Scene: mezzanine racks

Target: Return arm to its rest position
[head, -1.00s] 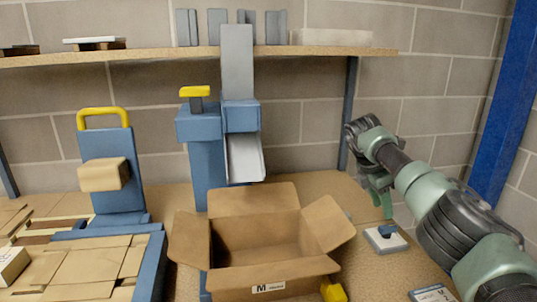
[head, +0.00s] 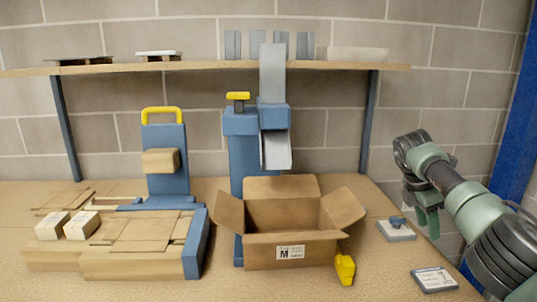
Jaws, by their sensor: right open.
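My right arm comes in from the right edge. Its gripper (head: 428,216) hangs at the right side of the table, with green fingers pointing down. It is open, and nothing shows between its fingers. It is beside a small white pad with a blue-grey top (head: 396,229), and whether they touch is hard to tell. My left gripper does not show.
An open cardboard box (head: 290,250) marked M stands mid-table, with a yellow object (head: 345,269) at its right corner. A blue dispenser (head: 245,165) stands behind it. A blue-framed wooden station (head: 195,245) is left. A labelled tile (head: 434,279) lies front right. A shelf (head: 205,67) runs behind.

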